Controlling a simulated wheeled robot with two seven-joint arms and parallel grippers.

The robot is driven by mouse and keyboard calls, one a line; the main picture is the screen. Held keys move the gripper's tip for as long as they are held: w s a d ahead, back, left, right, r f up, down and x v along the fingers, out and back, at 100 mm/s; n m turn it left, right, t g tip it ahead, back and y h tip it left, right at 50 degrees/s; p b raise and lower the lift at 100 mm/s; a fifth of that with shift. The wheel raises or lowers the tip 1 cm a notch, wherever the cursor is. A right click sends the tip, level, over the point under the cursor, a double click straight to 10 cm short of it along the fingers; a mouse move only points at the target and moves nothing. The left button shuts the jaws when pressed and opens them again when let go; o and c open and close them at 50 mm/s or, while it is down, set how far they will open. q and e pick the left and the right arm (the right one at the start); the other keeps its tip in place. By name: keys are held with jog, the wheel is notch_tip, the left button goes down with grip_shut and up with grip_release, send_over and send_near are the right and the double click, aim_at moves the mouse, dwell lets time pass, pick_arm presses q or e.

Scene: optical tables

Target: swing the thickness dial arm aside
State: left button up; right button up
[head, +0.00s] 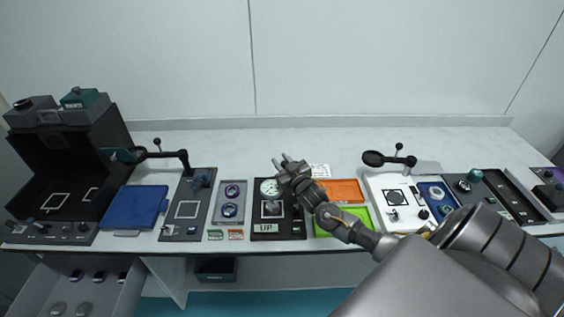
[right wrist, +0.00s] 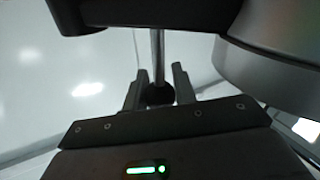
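The thickness gauge (head: 257,207), a dark panel with a round white dial (head: 269,187) and a lit "UP" display, sits at the middle of the table. My right gripper (head: 281,161) is above its back right part and hides part of it, including most of the dial arm. In the right wrist view a dark round knob (right wrist: 159,94) on a thin metal rod (right wrist: 157,55) is between the two fingers of my right gripper (right wrist: 160,78). The fingers stand apart on either side of it; a firm hold does not show. My left gripper is not in view.
Left of the gauge are a grey tray (head: 218,204) with round parts and a panel with a ball-topped arm (head: 183,158). Right are an orange tray (head: 345,191), a green tray (head: 360,212) and a white station (head: 377,203). The table's back strip is clear.

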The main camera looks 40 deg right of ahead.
grip_shut()
